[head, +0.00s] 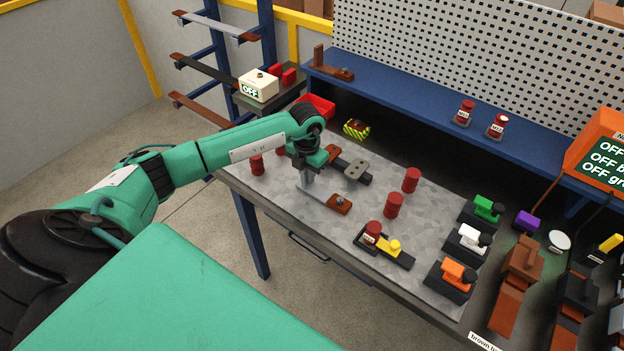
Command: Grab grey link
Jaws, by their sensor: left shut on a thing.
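The grey link (319,195) is a flat grey bar with a brown end block (340,204) at its right. It lies at or just above the grey mottled worktop, left of the middle. My left gripper (306,184) points down onto the link's left part and is shut on it. The gripper and wrist hide the link's left end. I cannot tell whether the link touches the worktop. My right gripper is not in view.
Red cylinders (394,205) stand on the worktop (300,215). A grey two-holed piece (356,168) sits behind the link. A black base (384,249) with red and yellow parts is in front right. Green, white and orange-topped blocks (455,275) line the right. A blue shelf (420,95) runs behind.

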